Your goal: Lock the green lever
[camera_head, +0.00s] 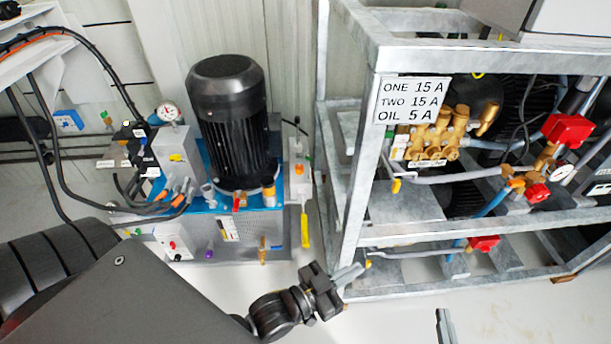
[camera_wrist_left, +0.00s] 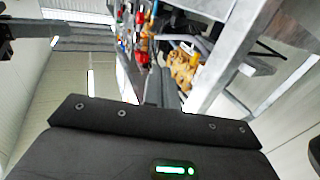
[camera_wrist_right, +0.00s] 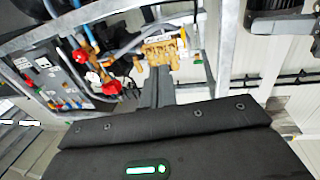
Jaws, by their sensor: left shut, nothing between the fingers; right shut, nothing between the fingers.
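I cannot clearly make out the green lever in any view; a tiny green spot (camera_head: 106,118) shows on the wall at the far left, too small to identify. My left gripper (camera_head: 352,273) is shut and empty, in front of the lower left corner of the metal frame; whether it touches the frame I cannot tell. Its fingers also show in the left wrist view (camera_wrist_left: 170,90), pointing toward the pump equipment. My right gripper (camera_head: 444,326) barely enters at the bottom edge of the head view. It is shut and empty, and in the right wrist view (camera_wrist_right: 157,88) it points toward the brass pump.
A galvanized frame (camera_head: 352,190) holds a brass pump (camera_head: 440,135), hoses and red valve boxes (camera_head: 567,130). A black motor (camera_head: 230,125) stands on a blue-topped unit (camera_head: 250,203) at left, with a yellow handle (camera_head: 305,230) beside it. The floor (camera_head: 390,318) in front is clear.

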